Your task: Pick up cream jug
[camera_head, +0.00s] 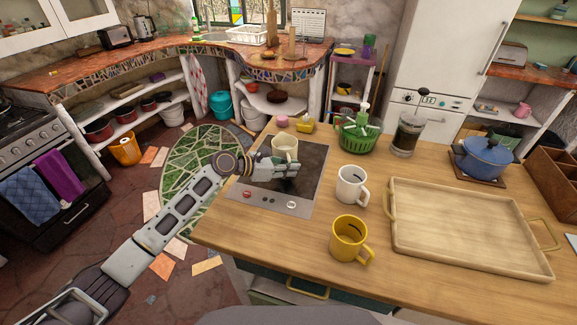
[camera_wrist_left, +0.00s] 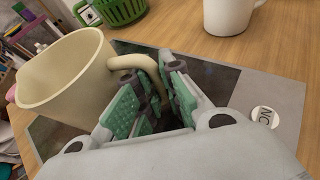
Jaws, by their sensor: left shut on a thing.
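The cream jug (camera_head: 285,146) is over the dark cooktop (camera_head: 310,182) set in the wooden counter. In the left wrist view the cream jug (camera_wrist_left: 65,75) shows large at the left, with its handle running between the green-padded fingers. My left gripper (camera_head: 284,169) is shut on the jug's handle, and the left wrist view shows its fingers (camera_wrist_left: 148,98) on both sides of the handle. The jug looks slightly tilted in the wrist view. I cannot tell whether its base touches the cooktop. My right gripper is not in view.
A white mug (camera_head: 351,186) and a yellow mug (camera_head: 347,240) stand right of the cooktop. A wooden tray (camera_head: 470,232) lies at the right. A green basket (camera_head: 361,136), a French press (camera_head: 406,135) and a blue pot (camera_head: 483,158) stand behind. Bare counter lies left of the yellow mug.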

